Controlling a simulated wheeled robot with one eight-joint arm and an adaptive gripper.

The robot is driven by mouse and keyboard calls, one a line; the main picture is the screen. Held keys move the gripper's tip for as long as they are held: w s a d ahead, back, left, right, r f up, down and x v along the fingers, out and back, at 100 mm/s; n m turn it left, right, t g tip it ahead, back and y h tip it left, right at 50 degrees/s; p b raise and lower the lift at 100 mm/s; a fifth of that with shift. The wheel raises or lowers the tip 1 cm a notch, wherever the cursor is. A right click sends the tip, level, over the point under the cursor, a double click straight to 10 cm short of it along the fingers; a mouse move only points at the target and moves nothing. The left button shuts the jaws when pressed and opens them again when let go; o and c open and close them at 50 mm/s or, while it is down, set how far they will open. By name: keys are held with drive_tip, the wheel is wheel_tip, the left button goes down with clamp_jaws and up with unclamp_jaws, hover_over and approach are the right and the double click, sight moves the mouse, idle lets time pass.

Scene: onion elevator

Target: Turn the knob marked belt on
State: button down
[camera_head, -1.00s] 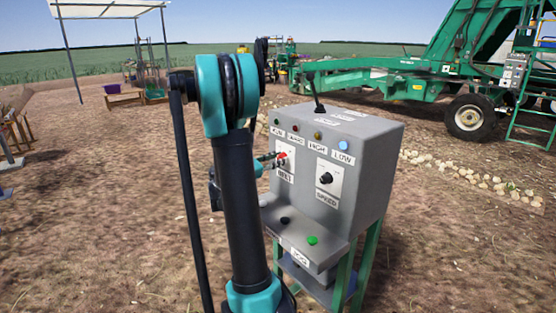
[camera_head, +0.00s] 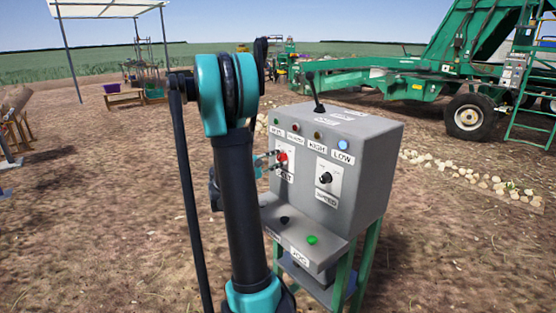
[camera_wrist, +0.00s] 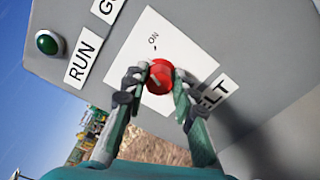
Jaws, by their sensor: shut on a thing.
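The belt knob is a red round knob (camera_wrist: 159,76) on a white plate (camera_wrist: 190,50) with "ON" printed at its upper side; the plate's label ending in "LT" is partly hidden by a finger. My gripper (camera_wrist: 155,90) has its two fingers on either side of the knob, shut on it. In the head view the red knob (camera_head: 282,157) shows on the left of the grey control box's front (camera_head: 308,190), with my gripper (camera_head: 273,160) reaching it from the left. My arm hides part of the box's left side.
A black speed knob (camera_head: 325,178) sits right of the belt knob. Indicator lamps run above, with a blue one (camera_head: 343,145) lit-looking. A black lever (camera_head: 315,92) stands on top. Black (camera_head: 284,220) and green (camera_head: 312,240) buttons are on the lower ledge.

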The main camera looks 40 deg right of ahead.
drive_tip(key=m, duration=0.4)
drive_tip(key=shift+f+m, duration=0.1)
drive_tip(key=shift+m, duration=0.2)
idle(0.3)
drive_tip(key=c, duration=1.2)
unclamp_jaws()
drive_tip(key=a, duration=0.8)
drive_tip(key=s+a, duration=0.1)
drive_tip(key=a, duration=0.3)
